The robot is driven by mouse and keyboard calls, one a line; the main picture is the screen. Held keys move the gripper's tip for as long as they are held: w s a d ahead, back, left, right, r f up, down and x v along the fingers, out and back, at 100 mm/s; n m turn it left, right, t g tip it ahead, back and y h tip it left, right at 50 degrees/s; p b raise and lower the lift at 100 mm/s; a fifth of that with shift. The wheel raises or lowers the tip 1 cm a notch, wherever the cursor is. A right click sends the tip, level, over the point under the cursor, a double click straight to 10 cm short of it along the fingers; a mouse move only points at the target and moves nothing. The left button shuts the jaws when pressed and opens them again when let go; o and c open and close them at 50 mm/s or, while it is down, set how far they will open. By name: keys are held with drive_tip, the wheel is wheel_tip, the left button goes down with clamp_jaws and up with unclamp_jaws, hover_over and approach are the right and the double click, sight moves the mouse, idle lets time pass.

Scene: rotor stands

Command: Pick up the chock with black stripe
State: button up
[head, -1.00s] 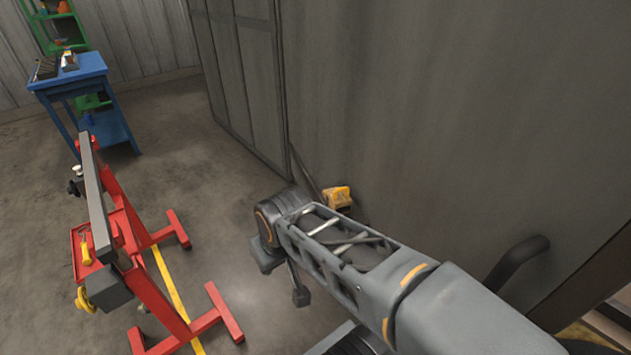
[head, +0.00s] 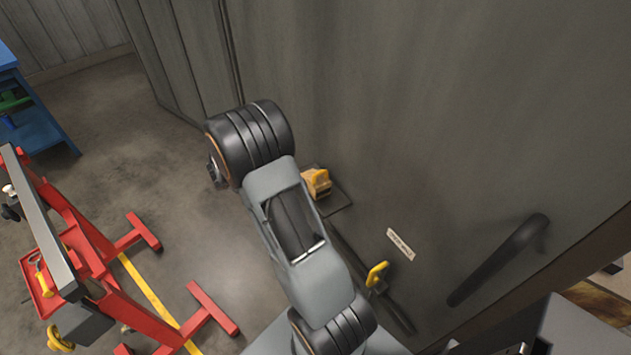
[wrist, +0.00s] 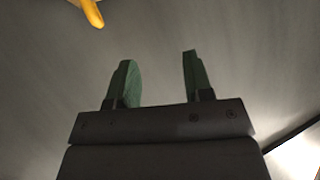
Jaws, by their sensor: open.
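In the head view my gripper is mostly hidden behind my arm. A yellow piece (wrist: 92,11) is at the top left of the wrist view, apart from the fingers; I cannot tell what it belongs to.
A red stand (head: 85,250) with a grey beam is at the left, a blue table (head: 30,125) behind it. Open floor lies between stand and wall.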

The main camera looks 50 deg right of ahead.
sight(316, 173)
drive_tip(key=s+d+f+g, duration=0.2)
drive_tip(key=s+d+f+m+g, duration=0.1)
drive_tip(key=s+d+f+g, duration=0.1)
drive_tip(key=s+d, duration=0.1)
drive_tip(key=s+d+f+m+g, duration=0.1)
drive_tip(key=s+d+f, duration=0.1)
drive_tip(key=d, duration=0.1)
drive_tip(key=shift+s+d+f+g+p, duration=0.2)
drive_tip(key=shift+g+p, duration=0.2)
drive_tip(key=shift+h, duration=0.3)
drive_tip(key=shift+p+x, duration=0.55)
drive_tip(key=shift+x, duration=2.45)
drive_tip(key=shift+w+f, duration=0.1)
drive_tip(key=shift+f, duration=0.05)
clamp_jaws()
